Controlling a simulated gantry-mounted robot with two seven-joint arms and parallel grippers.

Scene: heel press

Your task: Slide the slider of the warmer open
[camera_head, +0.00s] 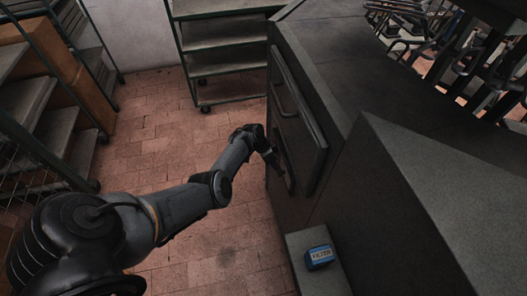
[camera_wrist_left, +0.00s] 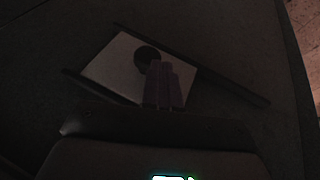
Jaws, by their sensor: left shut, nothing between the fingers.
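The warmer (camera_head: 330,60) is a large dark grey machine to the right of my arm in the head view. In the left wrist view a pale plate, which looks like the slider (camera_wrist_left: 108,63), lies between two dark slanted rails. A dark round spot (camera_wrist_left: 146,55), a knob or a hole, shows on it. My left gripper (camera_head: 281,174) is at the machine's side face, beside the dark panel. Its fingers (camera_wrist_left: 163,75) are shut and empty, overlapping the plate's lower right part. I cannot tell whether they touch it. My right gripper is not in view.
A dark framed panel (camera_head: 304,122) with a bar handle (camera_head: 283,97) is on the machine's side. A blue box (camera_head: 320,257) sits on a grey ledge (camera_head: 307,240) below. Shelves stand at left and back. The tiled floor (camera_head: 150,130) between is clear.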

